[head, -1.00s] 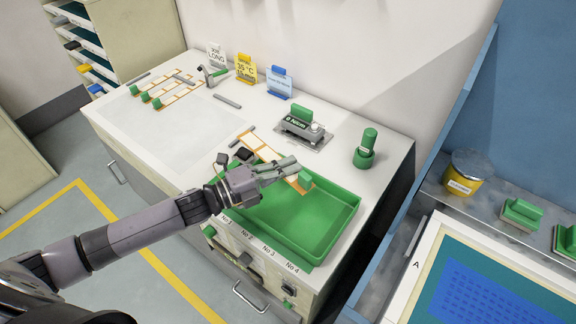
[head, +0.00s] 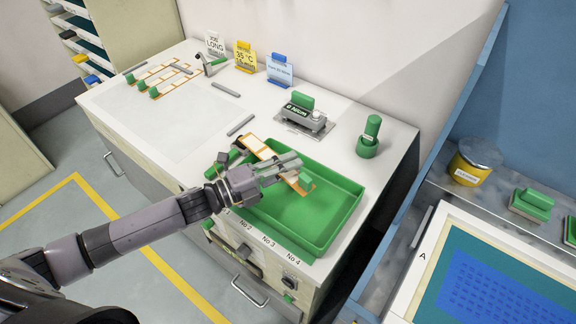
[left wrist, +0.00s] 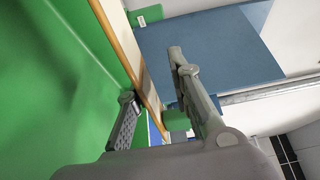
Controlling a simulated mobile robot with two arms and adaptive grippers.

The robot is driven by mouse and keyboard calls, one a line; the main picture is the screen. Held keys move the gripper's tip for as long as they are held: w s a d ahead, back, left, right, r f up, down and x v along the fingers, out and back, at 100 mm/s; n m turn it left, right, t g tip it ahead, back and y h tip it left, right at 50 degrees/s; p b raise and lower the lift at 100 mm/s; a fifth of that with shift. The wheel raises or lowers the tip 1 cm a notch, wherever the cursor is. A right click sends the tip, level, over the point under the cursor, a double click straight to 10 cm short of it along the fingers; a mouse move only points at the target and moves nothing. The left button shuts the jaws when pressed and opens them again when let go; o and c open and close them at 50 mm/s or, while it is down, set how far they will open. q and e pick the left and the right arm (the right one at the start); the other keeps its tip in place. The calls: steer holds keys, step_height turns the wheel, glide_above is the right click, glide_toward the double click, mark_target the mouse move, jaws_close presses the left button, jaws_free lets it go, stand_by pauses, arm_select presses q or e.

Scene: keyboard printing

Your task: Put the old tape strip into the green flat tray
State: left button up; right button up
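The old tape strip (head: 260,146), pale with orange edges and green end tabs, is over the left part of the green flat tray (head: 335,213). My left gripper (head: 290,165) is shut on it above the tray. In the left wrist view the strip (left wrist: 122,48) appears edge-on between the two fingers (left wrist: 160,112), with a green tab beside the right finger. The tray's green surface (left wrist: 50,70) fills the left of that view. The fingers hide the strip's middle in the head view. I cannot tell whether the strip touches the tray. My right gripper is not in view.
Behind the tray stand a grey device with a green handle (head: 303,102) and a green cylinder (head: 371,130). Several similar strips (head: 160,74) lie at the bench's back left. Small sign cards (head: 280,72) stand along the wall. The tray's floor at right is bare.

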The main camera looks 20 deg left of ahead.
arm_select(q)
steer(key=shift+o, duration=0.6)
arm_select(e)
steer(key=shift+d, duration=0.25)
arm_select(q)
steer(key=v, duration=1.2)
